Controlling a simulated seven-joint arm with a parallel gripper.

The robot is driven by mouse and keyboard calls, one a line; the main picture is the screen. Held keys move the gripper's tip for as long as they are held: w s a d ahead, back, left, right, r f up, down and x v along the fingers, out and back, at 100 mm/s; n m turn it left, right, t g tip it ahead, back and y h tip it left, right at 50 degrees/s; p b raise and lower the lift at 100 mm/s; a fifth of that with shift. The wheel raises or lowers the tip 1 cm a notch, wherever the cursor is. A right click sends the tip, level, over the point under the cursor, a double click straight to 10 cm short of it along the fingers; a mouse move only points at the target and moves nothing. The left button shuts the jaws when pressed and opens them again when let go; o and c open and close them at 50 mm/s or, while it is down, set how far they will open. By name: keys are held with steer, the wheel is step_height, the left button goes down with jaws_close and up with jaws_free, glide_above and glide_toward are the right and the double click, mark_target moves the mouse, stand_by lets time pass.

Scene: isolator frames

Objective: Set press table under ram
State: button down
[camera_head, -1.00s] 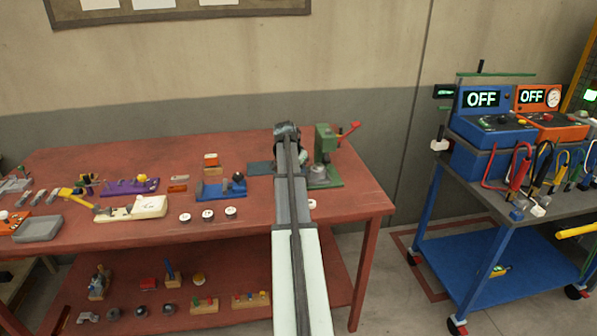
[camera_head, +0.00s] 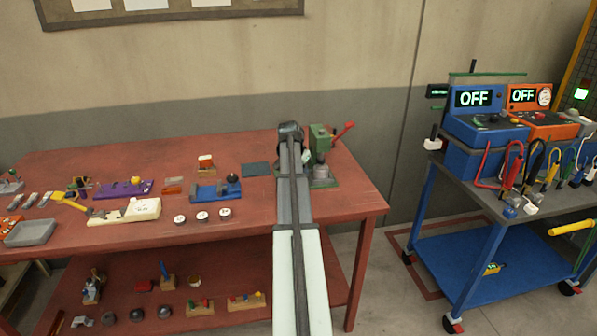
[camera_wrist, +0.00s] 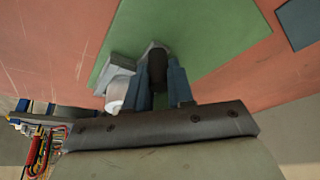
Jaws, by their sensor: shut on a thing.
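The green press (camera_head: 318,140) with its red lever (camera_head: 345,131) stands at the right end of the red bench. A grey round piece (camera_head: 321,172) sits on its base, beside my arm. In the wrist view the green base plate (camera_wrist: 205,45) lies below my gripper (camera_wrist: 160,78). My gripper is shut on a dark upright piece (camera_wrist: 158,68), which looks like a handle or knob. Grey metal parts (camera_wrist: 117,70) and a pale cylinder (camera_wrist: 117,92) are just left of the fingers. The ram is not clear, and my arm hides the gripper in the head view.
A dark blue mat (camera_head: 256,170) lies left of my arm. A blue fixture (camera_head: 208,191), several white round pieces (camera_head: 202,216) and other fixtures stand further left. A trolley with instruments (camera_head: 487,205) stands to the right, apart from the bench.

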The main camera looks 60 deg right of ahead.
steer(key=c, duration=1.3)
jaws_free()
steer(key=shift+s+d, duration=0.2)
steer(key=shift+s, duration=0.05)
steer(key=shift+o, duration=0.2)
steer(key=v, duration=1.4)
steer(key=shift+w+a+f, duration=0.1)
